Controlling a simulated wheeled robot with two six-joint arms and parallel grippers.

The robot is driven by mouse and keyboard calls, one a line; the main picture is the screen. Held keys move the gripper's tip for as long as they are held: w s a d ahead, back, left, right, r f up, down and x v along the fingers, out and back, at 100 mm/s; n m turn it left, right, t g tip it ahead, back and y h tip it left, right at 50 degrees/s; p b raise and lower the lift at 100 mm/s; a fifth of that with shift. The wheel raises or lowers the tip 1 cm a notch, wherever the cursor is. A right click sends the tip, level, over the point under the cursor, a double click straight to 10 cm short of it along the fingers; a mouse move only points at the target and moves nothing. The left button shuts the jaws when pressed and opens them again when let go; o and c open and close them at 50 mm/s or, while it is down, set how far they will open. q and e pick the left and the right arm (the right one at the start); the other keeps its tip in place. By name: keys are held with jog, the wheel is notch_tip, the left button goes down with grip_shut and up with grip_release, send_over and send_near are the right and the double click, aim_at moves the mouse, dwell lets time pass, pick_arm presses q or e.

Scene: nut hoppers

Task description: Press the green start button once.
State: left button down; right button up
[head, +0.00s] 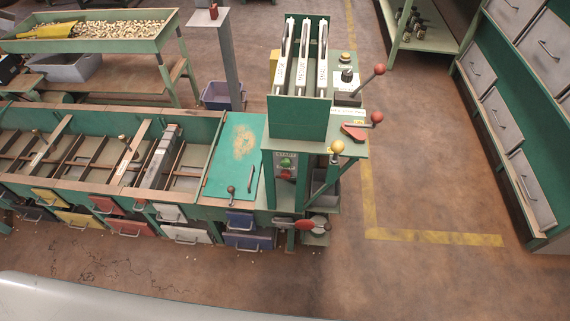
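The green start button (286,161) sits on a small grey switch plate on the front of the green machine stand, below the hopper box. A red button (286,175) is just beneath it on the same plate. Neither of my grippers shows in the head view. Nothing covers the green button. Whether it is pressed in cannot be told at this size.
Above the buttons stands a green hopper (299,117) with upright white slots. A long sorting bench (110,190) with drawers extends left. Floor at right is open, with a yellow line (435,237).

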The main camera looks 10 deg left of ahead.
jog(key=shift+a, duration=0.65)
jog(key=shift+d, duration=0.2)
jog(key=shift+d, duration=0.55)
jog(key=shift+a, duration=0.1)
